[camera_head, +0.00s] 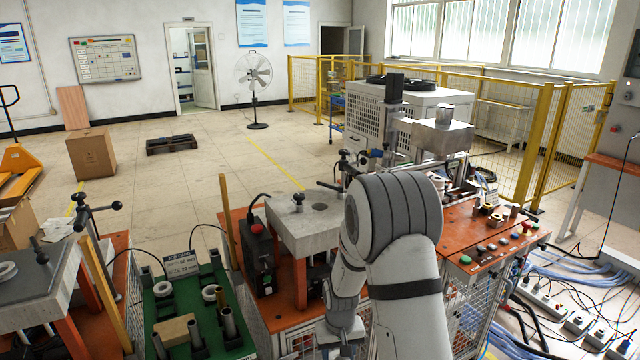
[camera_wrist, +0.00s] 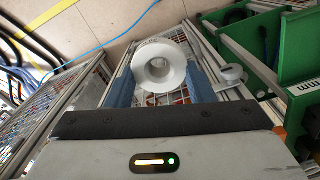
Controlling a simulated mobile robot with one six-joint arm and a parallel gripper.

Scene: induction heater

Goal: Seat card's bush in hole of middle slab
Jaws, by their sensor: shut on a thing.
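In the wrist view, my gripper (camera_wrist: 160,88) is shut on a white flanged bush (camera_wrist: 148,52), with one blue finger on each side. The bush has a wide rim and a round central bore. In the head view, my arm hides the gripper and bush. The middle slab (camera_head: 298,232) is a grey block on orange legs, with a dark round hole (camera_head: 320,207) in its top. The job card (camera_head: 180,270) stands at the back of the green tray; its small print with mm sizes is hard to read.
The green tray (camera_head: 238,345) holds several white bushes, grey posts and a tan block (camera_head: 176,330). A knob (camera_head: 298,199) stands on the middle slab near its hole. The left slab (camera_head: 35,300) has a white ring and a clamp post. A red-buttoned box (camera_head: 262,260) stands left of the middle slab.

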